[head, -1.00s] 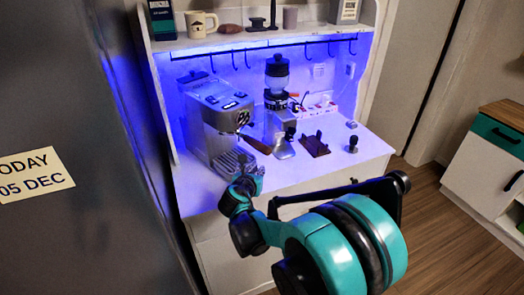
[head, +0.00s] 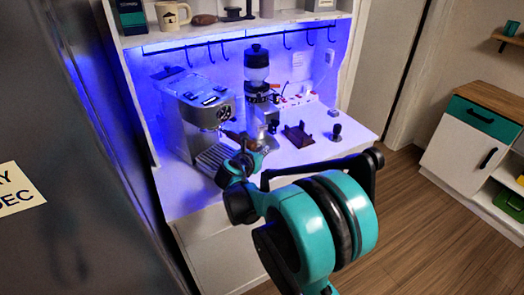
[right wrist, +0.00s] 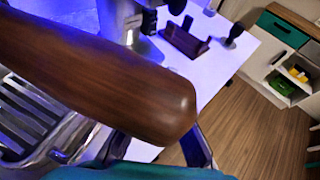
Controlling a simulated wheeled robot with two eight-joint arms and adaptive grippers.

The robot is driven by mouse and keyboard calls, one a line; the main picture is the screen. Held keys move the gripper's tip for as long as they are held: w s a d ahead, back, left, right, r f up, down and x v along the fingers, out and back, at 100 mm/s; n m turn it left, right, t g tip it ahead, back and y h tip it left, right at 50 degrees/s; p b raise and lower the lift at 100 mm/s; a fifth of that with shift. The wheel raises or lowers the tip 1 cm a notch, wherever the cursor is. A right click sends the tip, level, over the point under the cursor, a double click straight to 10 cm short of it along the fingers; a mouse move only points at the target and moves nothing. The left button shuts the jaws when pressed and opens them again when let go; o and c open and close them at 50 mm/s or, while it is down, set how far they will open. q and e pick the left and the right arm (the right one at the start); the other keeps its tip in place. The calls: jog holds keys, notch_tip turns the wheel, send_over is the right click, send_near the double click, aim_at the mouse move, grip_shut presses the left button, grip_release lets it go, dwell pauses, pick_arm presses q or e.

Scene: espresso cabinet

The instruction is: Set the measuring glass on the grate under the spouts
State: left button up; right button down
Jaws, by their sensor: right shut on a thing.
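My right gripper (head: 247,160) is just in front of the espresso machine (head: 198,112), beside the right side of its grate (head: 214,156). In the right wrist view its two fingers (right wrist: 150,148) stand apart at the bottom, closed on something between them. That fits the clear measuring glass, but its outline hardly shows. The slatted metal grate (right wrist: 20,108) is at the left of that view, apart from the fingers. A brown wooden handle (right wrist: 110,75) crosses close to the camera and hides the spouts. My left gripper is out of view.
The grinder (head: 257,85) stands right of the machine. A dark brown stand (head: 298,135) and a tamper (head: 337,132) are farther right on the white counter (head: 310,155). The wooden handle leaves little room above my gripper.

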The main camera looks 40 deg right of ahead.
jog(key=shift+w+a+f+b, duration=0.2)
jog(key=shift+w+a, duration=0.7)
jog(key=shift+w, duration=0.2)
jog(key=shift+w+a+f+b, duration=0.15)
jog(key=shift+w+a+b, duration=0.05)
jog(key=shift+w+a, duration=1.45)
jog(key=shift+w, duration=0.25)
jog(key=shift+w+a, duration=0.65)
jog(key=shift+w, duration=0.3)
jog(key=shift+w+a, duration=0.7)
jog(key=shift+w, duration=0.25)
jog(key=shift+w+a, duration=0.1)
jog(key=shift+f+b, duration=0.2)
jog(key=shift+b, duration=0.15)
jog(key=c, duration=1.5)
grip_release()
